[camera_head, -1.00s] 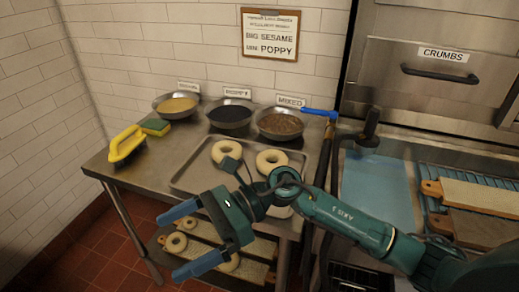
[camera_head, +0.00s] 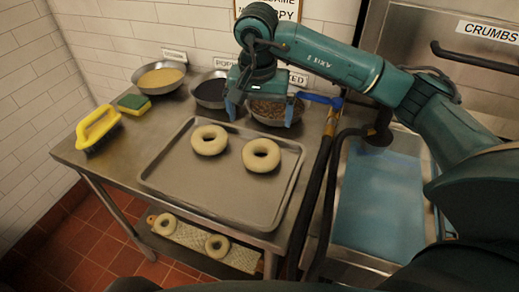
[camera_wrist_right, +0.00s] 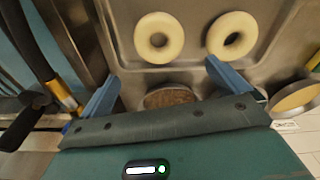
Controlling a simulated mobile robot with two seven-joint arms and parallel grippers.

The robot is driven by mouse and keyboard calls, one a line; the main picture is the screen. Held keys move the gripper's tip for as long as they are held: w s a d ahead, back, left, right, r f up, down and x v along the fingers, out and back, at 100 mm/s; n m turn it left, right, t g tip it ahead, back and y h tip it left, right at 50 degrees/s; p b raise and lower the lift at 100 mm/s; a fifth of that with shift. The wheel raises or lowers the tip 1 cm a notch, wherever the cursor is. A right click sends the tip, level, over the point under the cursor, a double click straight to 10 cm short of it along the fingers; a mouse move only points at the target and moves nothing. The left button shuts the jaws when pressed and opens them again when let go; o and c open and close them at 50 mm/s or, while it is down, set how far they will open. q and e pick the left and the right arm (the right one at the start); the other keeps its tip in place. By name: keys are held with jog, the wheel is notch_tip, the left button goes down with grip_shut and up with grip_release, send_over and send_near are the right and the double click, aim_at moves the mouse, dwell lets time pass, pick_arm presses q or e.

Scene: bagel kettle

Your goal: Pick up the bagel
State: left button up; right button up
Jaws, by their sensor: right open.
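Two pale ring bagels lie side by side on a metal tray (camera_head: 215,197) in the head view: a left bagel (camera_head: 207,151) and a right bagel (camera_head: 262,168). In the right wrist view, the right bagel (camera_wrist_right: 141,40) is on the left and the left bagel (camera_wrist_right: 250,38) is on the right. My right gripper (camera_head: 261,110) is open and empty, with blue fingers spread apart and pointing down. It hovers by the topping bowls, beyond the tray's far edge. It also shows in the right wrist view (camera_wrist_right: 162,77), with both bagels beyond its fingertips. My left gripper is not in view.
A seed bowl (camera_head: 160,78), a poppy bowl (camera_head: 209,94) and a mixed bowl (camera_head: 268,108) stand along the wall. A yellow-handled brush (camera_head: 97,125) and a sponge (camera_head: 133,103) lie left. More bagels sit on a lower board (camera_head: 195,236). Dark upright pipes (camera_head: 318,185) stand right of the tray.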

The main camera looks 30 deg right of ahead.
aim_at(261, 148)
jog(key=f, duration=0.4)
jog(key=f+p, duration=0.1)
jog(key=f, duration=0.3)
jog(key=w+d+f+p, duration=0.1)
jog(key=f, duration=0.3)
jog(key=shift+c, duration=0.2)
jog(key=c, duration=0.6)
